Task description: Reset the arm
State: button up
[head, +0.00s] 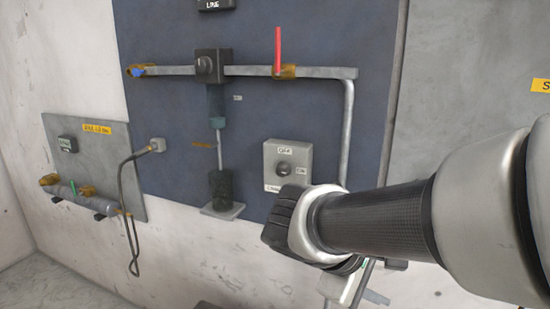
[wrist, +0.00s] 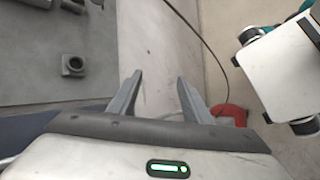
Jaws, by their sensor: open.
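My gripper (wrist: 160,75) shows in the wrist view with its two grey fingers apart and nothing between them. A pale wall and floor lie beyond the fingertips. In the head view my arm reaches in from the right, in front of the lower right of the dark blue wall panel (head: 175,120). My wrist is close to the grey switch box (head: 270,155) in the picture and covers its lower right corner. The fingers cannot be made out clearly in the head view.
A pipe (head: 315,72) with a red upright lever (head: 278,50) and a blue handle (head: 137,71) crosses the panel. A dark vertical actuator (head: 217,105) hangs below it. A smaller grey panel (head: 95,155) with valves and a looped hose (head: 122,190) are at left.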

jog(key=s+a+r+m+t+y, duration=0.1)
jog(key=s+a+m+t+y, duration=0.1)
jog(key=s+a+m+y, duration=0.5)
notch_tip(320, 180, up, 20)
jog(key=d+m+y+p, duration=0.1)
jog(key=d+m+p, duration=0.1)
jog(key=p, duration=1.8)
jog(key=shift+s+g, duration=0.25)
jog(key=shift+g, duration=0.05)
